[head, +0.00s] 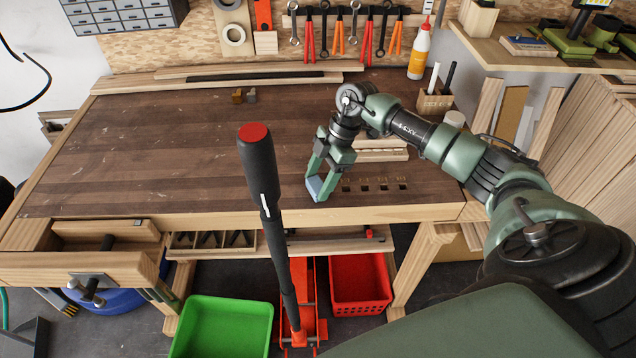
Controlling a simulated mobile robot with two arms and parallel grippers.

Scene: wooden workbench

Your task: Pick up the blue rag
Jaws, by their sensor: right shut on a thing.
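The blue rag (314,185) is a small light-blue patch between the fingertips of my right gripper (319,190), near the front edge of the workbench. My right gripper points down and is shut on the rag. Its fingers hide part of the rag, and I cannot tell whether the rag still touches the bench top. My left gripper is not in view.
The wooden workbench (170,150) is mostly clear to the left. A black-handled jack lever (262,180) with a red tip rises in front of it. A green crate (222,325) and a red crate (360,283) sit below. A glue bottle (419,52) stands at the back right.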

